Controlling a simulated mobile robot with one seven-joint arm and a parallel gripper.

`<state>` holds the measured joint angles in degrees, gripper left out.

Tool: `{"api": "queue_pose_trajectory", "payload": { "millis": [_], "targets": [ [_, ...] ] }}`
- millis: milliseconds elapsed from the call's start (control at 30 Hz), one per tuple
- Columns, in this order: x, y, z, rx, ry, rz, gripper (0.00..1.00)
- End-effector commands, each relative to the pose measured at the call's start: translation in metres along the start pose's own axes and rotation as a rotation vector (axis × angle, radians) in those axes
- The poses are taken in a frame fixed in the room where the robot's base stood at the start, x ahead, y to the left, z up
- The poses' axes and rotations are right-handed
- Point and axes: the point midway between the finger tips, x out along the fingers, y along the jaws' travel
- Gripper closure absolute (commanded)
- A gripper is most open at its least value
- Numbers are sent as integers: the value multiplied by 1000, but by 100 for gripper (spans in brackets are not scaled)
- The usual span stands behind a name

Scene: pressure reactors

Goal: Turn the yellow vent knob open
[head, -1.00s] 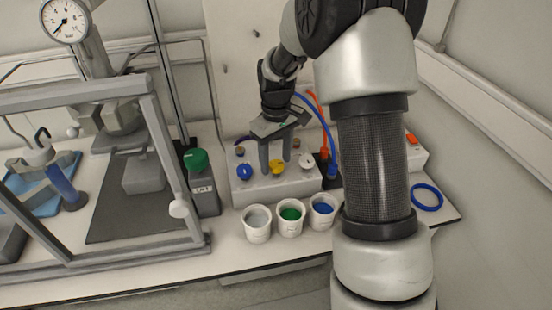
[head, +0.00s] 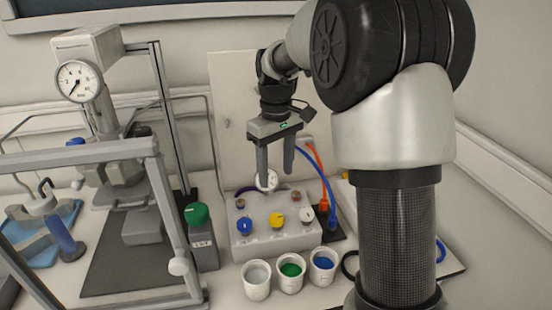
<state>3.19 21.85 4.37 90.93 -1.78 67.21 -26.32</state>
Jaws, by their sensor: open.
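The yellow vent knob (head: 277,219) sits in the front row on the sloped face of a light grey valve box (head: 262,245), between a blue knob (head: 244,225) and a white knob (head: 307,214). My gripper (head: 276,184) is open and empty, pointing down. Its fingertips are above the box's back part, clear of the yellow knob. The yellow knob is in full view. Smaller brown and reddish knobs sit in the row behind it. A small dial (head: 267,180) shows between the fingers.
Three white cups (head: 257,284) with clear, green and blue contents stand in front of the box. A green-capped bottle (head: 199,232) stands to its left. A framed reactor stand (head: 139,195) fills the left. Blue and orange hoses (head: 318,168) rise at the right.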

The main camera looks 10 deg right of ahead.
Motion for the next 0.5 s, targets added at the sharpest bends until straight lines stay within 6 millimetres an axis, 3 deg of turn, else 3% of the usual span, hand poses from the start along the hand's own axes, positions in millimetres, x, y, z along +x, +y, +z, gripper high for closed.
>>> {"api": "queue_pose_trajectory", "payload": {
  "millis": [200, 500],
  "targets": [
    [-23, 0, 0, 0, 1, 0, 47],
    [-26, 0, 0, 0, 0, 0, 47]
  ]
}}
